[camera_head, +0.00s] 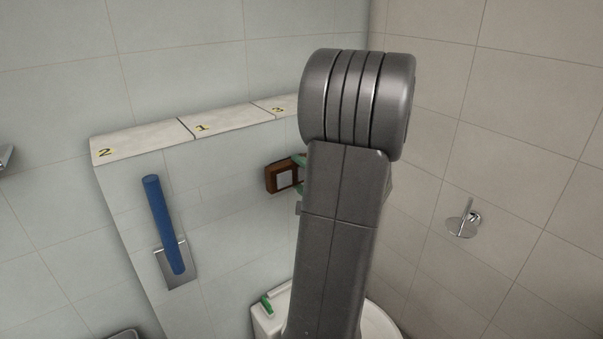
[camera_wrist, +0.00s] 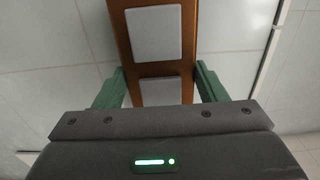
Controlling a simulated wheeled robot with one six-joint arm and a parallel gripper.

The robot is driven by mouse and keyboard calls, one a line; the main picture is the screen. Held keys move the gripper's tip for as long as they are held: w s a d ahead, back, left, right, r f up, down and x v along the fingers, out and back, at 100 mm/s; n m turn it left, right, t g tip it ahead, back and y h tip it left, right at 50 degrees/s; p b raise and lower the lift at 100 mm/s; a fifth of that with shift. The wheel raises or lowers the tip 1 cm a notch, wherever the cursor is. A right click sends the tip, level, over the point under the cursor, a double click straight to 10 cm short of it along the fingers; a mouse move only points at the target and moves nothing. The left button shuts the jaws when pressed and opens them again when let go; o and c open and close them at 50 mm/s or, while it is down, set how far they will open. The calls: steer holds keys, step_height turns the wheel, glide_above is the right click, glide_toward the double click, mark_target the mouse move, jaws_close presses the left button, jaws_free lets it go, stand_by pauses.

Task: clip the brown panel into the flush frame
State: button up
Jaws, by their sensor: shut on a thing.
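The brown panel (camera_head: 271,178) has pale grey buttons and is close to the pale tiled wall, left of my arm in the head view. Whether it touches the wall I cannot tell. In the wrist view the panel (camera_wrist: 188,62) runs up from between the jaws, with two pale buttons on its face. My gripper (camera_wrist: 158,88) is shut on it, one green finger at each side edge. In the head view my arm hides most of the gripper. I cannot make out the flush frame in either view; the panel or my arm may cover it.
A ledge (camera_head: 150,140) with tiles marked 2, 1 and 3 tops the wall. A blue bar (camera_head: 163,222) stands before a metal plate (camera_head: 178,264). A white toilet (camera_head: 262,323) with a green item (camera_head: 266,304) is below. A chrome fitting (camera_head: 465,222) is on the right wall.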

steer(key=shift+b+x, duration=0.65)
steer(key=shift+x, duration=0.55)
steer(key=o, duration=1.2)
steer(key=v, duration=1.4)
steer(key=shift+r, duration=0.1)
steer(key=shift+w+a, duration=0.1)
steer(key=shift+w, duration=0.05)
steer(key=x, duration=1.3)
steer(key=shift+w+a, duration=0.25)
steer(key=shift+w, duration=0.05)
steer(key=shift+s+d, duration=0.2)
